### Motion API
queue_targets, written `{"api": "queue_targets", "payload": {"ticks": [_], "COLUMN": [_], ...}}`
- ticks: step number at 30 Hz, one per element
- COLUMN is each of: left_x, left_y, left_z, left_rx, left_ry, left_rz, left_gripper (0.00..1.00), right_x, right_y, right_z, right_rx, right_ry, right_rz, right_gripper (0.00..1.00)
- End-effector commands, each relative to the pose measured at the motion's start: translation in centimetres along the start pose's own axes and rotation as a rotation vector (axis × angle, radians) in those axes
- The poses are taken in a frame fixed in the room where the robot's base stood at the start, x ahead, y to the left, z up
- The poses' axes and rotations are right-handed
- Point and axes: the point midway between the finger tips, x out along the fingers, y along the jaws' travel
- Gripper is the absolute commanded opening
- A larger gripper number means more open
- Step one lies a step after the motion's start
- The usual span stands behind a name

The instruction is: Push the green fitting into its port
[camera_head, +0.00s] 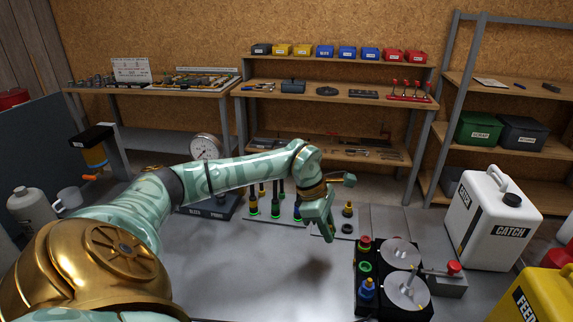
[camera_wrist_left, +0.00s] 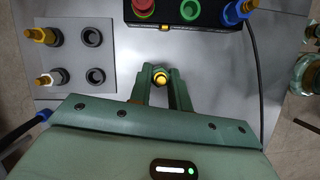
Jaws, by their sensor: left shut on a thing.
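My left gripper (camera_head: 327,236) hangs above the grey bench, left of the black pump unit (camera_head: 397,301). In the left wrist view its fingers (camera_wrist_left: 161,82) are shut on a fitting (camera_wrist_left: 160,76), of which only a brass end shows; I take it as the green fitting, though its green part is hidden. The green-ringed port (camera_head: 365,267) is open and empty on the unit, between a red fitting (camera_head: 365,243) and a blue fitting (camera_head: 367,288). In the wrist view the green port (camera_wrist_left: 190,10) is ahead of the fingers, apart from the held fitting. My right gripper is not in view.
A grey plate (camera_wrist_left: 70,83) holds a yellow and a white fitting beside two dark sockets. Round discs (camera_head: 402,253) top the unit. A white CATCH jug (camera_head: 485,225) and a yellow FEED jug (camera_head: 540,300) stand right. A dark hose (camera_wrist_left: 258,75) runs from the blue fitting.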

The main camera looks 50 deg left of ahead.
Motion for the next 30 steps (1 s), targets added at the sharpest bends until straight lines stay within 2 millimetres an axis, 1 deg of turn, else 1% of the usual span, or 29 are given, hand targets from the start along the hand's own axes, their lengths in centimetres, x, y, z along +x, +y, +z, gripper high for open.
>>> {"api": "queue_targets", "payload": {"ticks": [1,3,6,9,12,14,24,27,30], "left_x": [-0.9,-0.9,-0.9,-0.8,-0.5,-0.1,3.4,4.0,4.1], "left_y": [-0.5,-1.1,-1.9,-2.3,-2.6,-2.6,-2.6,-2.6,-2.6], "left_z": [3.1,5.8,8.6,10.3,10.8,10.8,9.2,9.0,8.9], "left_rx": [0.069,0.152,0.241,0.292,0.315,0.318,0.315,0.315,0.315], "left_ry": [-0.010,-0.008,-0.005,-0.004,-0.003,-0.003,-0.003,-0.003,-0.003], "left_rz": [-0.022,-0.056,-0.094,-0.118,-0.130,-0.133,-0.134,-0.133,-0.131], "left_gripper": [0.00,0.00,0.00,0.00,0.00,0.00,0.00,0.00,0.00], "right_x": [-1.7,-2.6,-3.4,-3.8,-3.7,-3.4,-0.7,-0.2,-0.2], "right_y": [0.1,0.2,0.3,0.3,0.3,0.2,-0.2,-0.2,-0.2], "right_z": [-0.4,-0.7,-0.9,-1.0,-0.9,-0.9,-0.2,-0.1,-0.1], "right_rx": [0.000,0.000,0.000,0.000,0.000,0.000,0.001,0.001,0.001], "right_ry": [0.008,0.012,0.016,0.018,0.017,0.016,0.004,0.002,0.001], "right_rz": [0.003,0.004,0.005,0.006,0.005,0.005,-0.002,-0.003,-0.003], "right_gripper": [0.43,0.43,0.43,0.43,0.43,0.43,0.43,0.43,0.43]}}
